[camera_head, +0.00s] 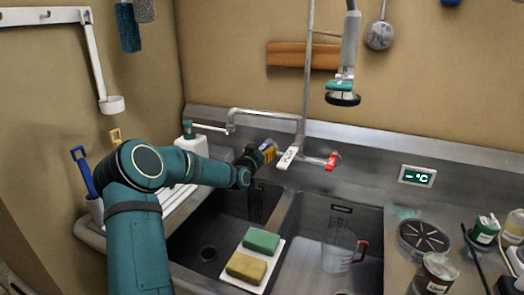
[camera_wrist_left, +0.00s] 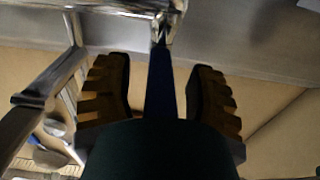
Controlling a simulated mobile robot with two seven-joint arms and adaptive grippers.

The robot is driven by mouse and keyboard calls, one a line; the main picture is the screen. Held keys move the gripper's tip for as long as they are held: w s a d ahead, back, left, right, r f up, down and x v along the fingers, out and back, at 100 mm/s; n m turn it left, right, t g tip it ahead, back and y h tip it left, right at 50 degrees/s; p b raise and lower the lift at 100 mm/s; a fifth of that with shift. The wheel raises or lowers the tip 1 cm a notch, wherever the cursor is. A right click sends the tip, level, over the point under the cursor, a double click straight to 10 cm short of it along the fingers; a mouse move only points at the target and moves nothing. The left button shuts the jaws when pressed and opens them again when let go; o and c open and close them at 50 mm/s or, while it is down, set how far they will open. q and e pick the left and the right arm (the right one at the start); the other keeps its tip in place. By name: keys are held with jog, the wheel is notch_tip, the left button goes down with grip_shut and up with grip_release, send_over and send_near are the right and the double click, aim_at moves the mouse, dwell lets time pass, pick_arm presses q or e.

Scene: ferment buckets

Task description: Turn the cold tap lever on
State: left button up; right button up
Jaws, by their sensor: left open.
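The steel tap (camera_head: 262,113) stands behind the double sink. A dark blue lever (camera_wrist_left: 160,88), which appears to be the cold one, lies between my left gripper's fingers in the left wrist view. The fingers are apart, with a visible gap on each side of it. In the head view my left gripper (camera_head: 268,151) is at the left of the tap base and largely hides this lever. A red lever (camera_head: 331,161) is at the right of the tap. A white piece with dark marks (camera_head: 287,157) is between them. My right gripper is not in view.
A tray with a green sponge (camera_head: 261,241) and a yellow sponge (camera_head: 246,267) sits over the sink divider. A clear jug (camera_head: 340,252) stands in the right basin. A spray head (camera_head: 343,92) hangs above. Jars and a temperature display (camera_head: 417,176) are at the right.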

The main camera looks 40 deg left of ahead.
pick_arm(q)
jog(key=shift+w+a, duration=0.1)
jog(key=shift+w, duration=0.1)
grip_shut()
